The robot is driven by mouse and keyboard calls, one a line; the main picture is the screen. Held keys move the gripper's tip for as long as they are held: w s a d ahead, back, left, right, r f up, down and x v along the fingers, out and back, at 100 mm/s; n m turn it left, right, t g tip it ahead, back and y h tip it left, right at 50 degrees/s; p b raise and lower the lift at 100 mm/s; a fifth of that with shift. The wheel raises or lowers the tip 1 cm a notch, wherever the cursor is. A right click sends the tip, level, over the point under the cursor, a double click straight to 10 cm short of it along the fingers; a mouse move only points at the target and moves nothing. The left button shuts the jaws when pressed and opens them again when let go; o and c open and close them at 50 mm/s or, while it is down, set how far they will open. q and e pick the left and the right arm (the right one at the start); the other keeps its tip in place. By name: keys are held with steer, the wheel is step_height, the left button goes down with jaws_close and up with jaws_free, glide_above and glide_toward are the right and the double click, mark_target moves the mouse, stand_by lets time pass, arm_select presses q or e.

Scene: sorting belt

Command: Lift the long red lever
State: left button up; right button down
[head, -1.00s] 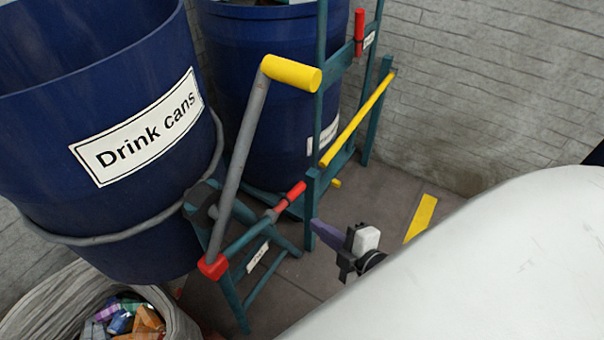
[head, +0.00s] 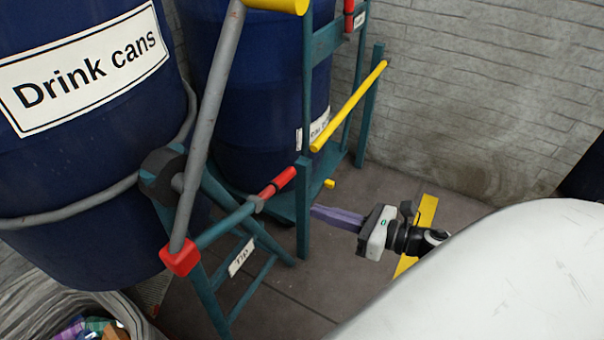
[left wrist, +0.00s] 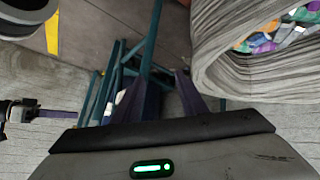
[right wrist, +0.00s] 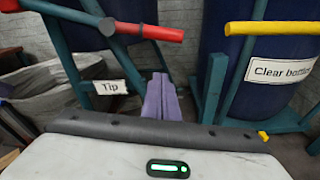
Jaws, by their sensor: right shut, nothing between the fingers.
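A red lever (head: 277,182) with a grey collar sticks out from the teal frame labelled "Tip"; it shows lengthwise in the right wrist view (right wrist: 150,32). A second red handle (head: 349,16) is higher on the other teal frame, cut by the top edge. My right gripper (head: 316,212) is to the right of and below the first red lever, apart from it. Its purple fingers are together and empty, below the lever in the right wrist view (right wrist: 160,80). My left gripper (left wrist: 158,92) shows only in its own wrist view, fingers apart, with nothing between them.
A blue "Drink cans" bin (head: 95,190) stands at left. A grey crank arm (head: 208,120) with yellow grip (head: 278,5) rises beside the lever. A grey sack (head: 35,285) is front left.

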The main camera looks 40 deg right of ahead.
mark_target(276, 186)
arm_select(q)
steer(key=shift+d, duration=0.15)
arm_select(e)
steer(key=w+a+r, duration=0.2)
steer(key=w, duration=0.6)
steer(key=shift+w+a+r, duration=0.15)
steer(key=shift+a+r, duration=0.1)
steer(key=shift+a, duration=0.15)
steer(key=shift+r, duration=0.15)
